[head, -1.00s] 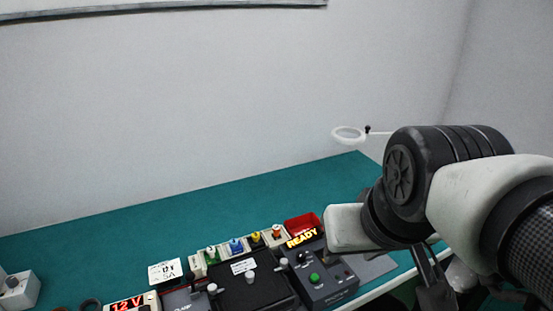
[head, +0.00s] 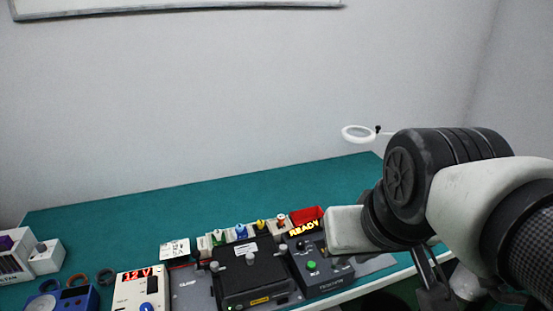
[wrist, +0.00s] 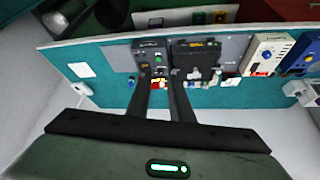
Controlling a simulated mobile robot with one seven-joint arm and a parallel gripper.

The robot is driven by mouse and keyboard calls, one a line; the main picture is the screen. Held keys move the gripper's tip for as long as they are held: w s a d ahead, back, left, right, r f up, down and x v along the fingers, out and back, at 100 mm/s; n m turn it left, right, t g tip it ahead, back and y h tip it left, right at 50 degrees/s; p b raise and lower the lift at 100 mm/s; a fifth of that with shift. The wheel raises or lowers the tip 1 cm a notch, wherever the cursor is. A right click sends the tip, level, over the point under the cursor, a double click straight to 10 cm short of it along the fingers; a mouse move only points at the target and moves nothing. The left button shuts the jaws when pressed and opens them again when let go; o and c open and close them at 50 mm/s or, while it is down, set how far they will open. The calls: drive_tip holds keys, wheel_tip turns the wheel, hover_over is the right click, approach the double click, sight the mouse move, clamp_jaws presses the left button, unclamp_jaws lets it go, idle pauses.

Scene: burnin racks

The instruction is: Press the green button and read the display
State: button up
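The green button (head: 311,265) sits on the sloped face of a dark grey control box (head: 336,273) at the bench's front. The display (head: 303,229) at the top of that box is lit and reads "READY" in yellow. In the wrist view the green button (wrist: 158,58) shows just beyond my fingertips, and the box lies ahead of them. My gripper (wrist: 162,77) is open and empty, its two fingers parallel with a gap between.
Left of the box stand a black fixture (head: 255,284), a cream supply (head: 141,291) reading "12 V", and a blue meter (head: 75,299). A red bin (head: 307,215) and coloured connectors sit behind. A ring magnifier (head: 358,133) rises at the back right. The back of the green bench (head: 180,212) is clear.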

clamp_jaws()
idle(1.4)
